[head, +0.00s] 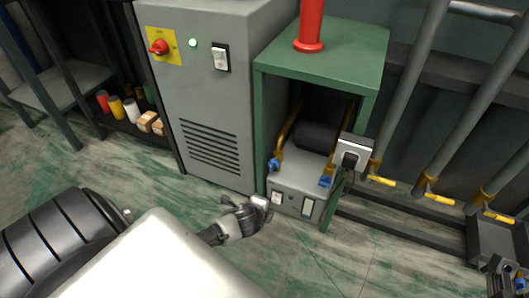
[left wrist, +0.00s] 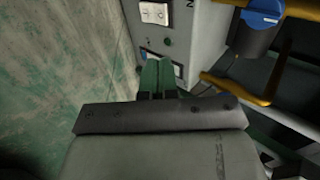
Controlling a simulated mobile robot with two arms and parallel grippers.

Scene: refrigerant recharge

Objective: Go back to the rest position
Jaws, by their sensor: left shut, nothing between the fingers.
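My left gripper (head: 262,202) is low in front of the small grey unit in the green frame, close to its front panel. In the left wrist view its two fingers (left wrist: 157,78) are together, shut and empty, below the panel's white switch (left wrist: 154,13). I cannot tell whether they touch the panel. The grey unit (head: 290,188) has switches on its front, yellow pipes and blue valve knobs (head: 325,181). A blue knob (left wrist: 262,14) also shows at the upper right of the left wrist view.
A tall grey cabinet (head: 190,90) with a red rotary switch (head: 158,47) stands at left. A socket box (head: 353,153) sticks out on the green frame's right side. Grey pipes (head: 405,90) with yellow handles stand at right. The floor (head: 340,265) in front is clear.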

